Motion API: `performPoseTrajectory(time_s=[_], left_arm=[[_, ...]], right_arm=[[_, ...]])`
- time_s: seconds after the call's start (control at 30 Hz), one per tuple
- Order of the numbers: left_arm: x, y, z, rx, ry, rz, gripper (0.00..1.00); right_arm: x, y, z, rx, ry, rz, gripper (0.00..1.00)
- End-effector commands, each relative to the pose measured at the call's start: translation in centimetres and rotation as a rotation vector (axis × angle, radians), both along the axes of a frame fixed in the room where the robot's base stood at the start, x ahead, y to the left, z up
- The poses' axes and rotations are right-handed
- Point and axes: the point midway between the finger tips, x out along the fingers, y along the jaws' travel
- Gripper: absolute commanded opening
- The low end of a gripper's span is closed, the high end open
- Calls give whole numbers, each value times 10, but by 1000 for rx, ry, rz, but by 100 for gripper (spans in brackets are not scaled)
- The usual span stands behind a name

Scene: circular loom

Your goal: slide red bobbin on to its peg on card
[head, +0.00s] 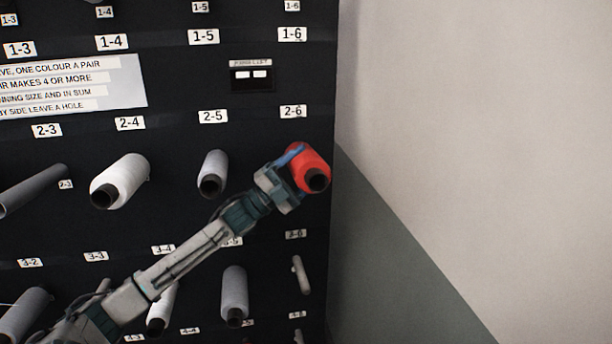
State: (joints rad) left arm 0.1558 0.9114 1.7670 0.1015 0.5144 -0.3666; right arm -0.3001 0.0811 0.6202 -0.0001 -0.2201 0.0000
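The red bobbin (308,165) is in front of the black panel near its right edge, below the label 2-6 (293,111). Its dark core end faces towards me. My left gripper (295,172) reaches up from the lower left and is shut on the red bobbin, with blue fingers at its side. Any peg behind the red bobbin is hidden, so I cannot tell whether the bobbin is around it. A white printed card (125,85) is at the upper left, partly cut off by the picture's edge. My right gripper is not in view.
A grey-white bobbin (234,290) is below, and a bare peg (301,275) is under label 3-6. A small black display (252,75) is above. A wall (480,130) stands right of the panel.

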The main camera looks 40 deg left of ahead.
Motion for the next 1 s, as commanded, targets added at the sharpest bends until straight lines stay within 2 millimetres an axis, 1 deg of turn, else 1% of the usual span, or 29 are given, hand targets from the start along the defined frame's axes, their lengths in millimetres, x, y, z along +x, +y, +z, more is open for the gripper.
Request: performPoseTrajectory(time_s=[0.03,0.23,0.77,1.0], left_arm=[[2,2,-1,1,-4,0,13],[7,8,-2,1,-2,0,13],[8,10,-1,0,-1,-1,13],[11,13,-2,0,-3,1,13]], right_arm=[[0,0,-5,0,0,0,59],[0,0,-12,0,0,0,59],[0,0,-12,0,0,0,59],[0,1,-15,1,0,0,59]])
